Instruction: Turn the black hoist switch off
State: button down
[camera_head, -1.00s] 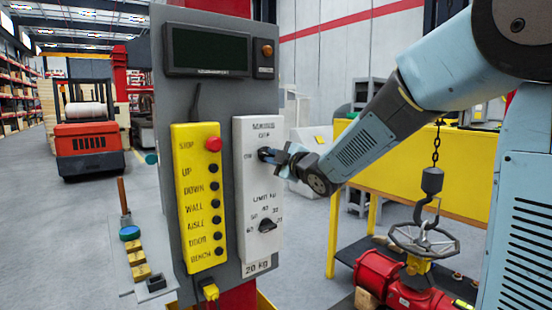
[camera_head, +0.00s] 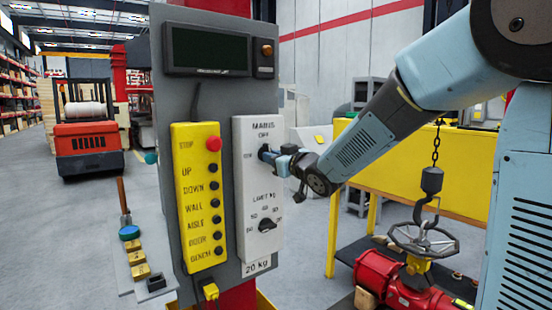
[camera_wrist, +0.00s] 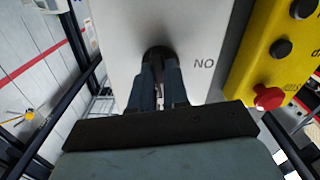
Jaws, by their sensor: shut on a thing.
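The black hoist switch (camera_head: 264,152) is the upper knob on the white panel (camera_head: 240,190), under the labels MAINS and OFF, with ON to its left. My gripper (camera_head: 274,155) reaches it from the right and is shut on the knob. In the wrist view the two fingers (camera_wrist: 160,95) close around the dark knob (camera_wrist: 158,54), with the ON label upside down to the right. The fingers hide most of the knob, so I cannot tell which way it points.
A lower black limit knob (camera_head: 266,225) is on the same panel. The yellow pendant (camera_head: 198,195) with a red stop button (camera_head: 213,144) hangs to the left. A dark display (camera_head: 210,50) is above. A hook hangs over a red valve (camera_head: 395,283) at lower right.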

jog(key=shift+r+m, duration=0.15)
jog(key=shift+m, duration=0.95)
jog(key=c, duration=1.1)
grip_release()
jog(key=shift+w, duration=0.1)
jog(key=v, duration=1.4)
jog(key=shift+w, duration=0.1)
